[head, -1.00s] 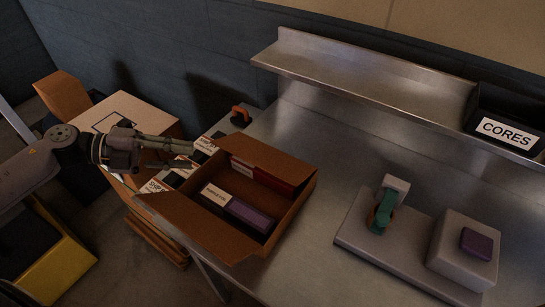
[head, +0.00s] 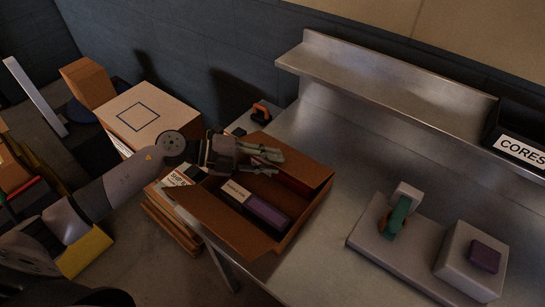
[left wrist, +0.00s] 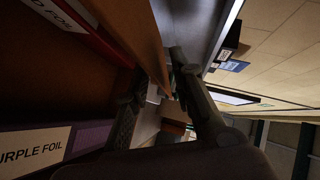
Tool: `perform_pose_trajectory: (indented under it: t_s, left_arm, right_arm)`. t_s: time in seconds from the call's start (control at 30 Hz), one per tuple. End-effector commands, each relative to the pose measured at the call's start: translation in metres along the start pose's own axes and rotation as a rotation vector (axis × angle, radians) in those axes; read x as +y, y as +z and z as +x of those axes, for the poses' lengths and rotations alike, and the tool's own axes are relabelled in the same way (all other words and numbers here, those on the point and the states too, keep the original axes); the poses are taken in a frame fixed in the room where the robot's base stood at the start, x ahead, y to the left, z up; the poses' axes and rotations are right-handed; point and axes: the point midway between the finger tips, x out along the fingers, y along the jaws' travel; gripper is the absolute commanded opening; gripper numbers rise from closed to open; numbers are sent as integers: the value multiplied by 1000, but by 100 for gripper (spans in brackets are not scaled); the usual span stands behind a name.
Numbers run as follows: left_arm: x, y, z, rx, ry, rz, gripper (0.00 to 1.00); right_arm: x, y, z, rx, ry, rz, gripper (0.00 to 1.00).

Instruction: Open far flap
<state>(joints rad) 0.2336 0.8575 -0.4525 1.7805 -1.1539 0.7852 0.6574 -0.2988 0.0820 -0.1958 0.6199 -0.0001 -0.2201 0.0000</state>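An open brown carton (head: 318,196) stands on the metal table, with a broad flap (head: 215,222) folded outward along its near side. Its far side panel (head: 312,168) rises behind the contents; I cannot tell flap from wall there. A purple foil box (head: 268,211) lies inside; it also shows in the left wrist view (left wrist: 92,136), beside a red foil box (left wrist: 82,32). My left gripper (head: 280,163) is open over the carton's far left part. In the left wrist view its fingers (left wrist: 165,108) stand apart, with the brown panel's edge (left wrist: 148,45) running between them; contact is unclear. My right gripper is out of view.
A tape dispenser (head: 262,113) stands behind the carton. A grey fixture (head: 395,245) with a green piece and a purple block (head: 484,257) stands to the right. The table between carton and fixture is clear.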

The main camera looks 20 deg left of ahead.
Motion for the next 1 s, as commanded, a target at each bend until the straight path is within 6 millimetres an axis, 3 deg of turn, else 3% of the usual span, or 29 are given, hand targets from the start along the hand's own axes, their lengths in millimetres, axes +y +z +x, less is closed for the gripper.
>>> perform_pose_trajectory:
  t_s: [0.17, 0.4, 0.73, 1.0]
  left_arm:
    - [0, 0, 8, 0, 1, -1, 23]
    - [1, 0, 9, 0, 1, -1, 23]
    - [1, 0, 8, 0, 1, -1, 1]
    - [1, 0, 8, 0, 2, -1, 0]
  right_arm:
    - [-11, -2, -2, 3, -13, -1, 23]
    - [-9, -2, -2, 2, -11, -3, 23]
    - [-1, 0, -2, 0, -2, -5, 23]
    - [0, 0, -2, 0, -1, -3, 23]
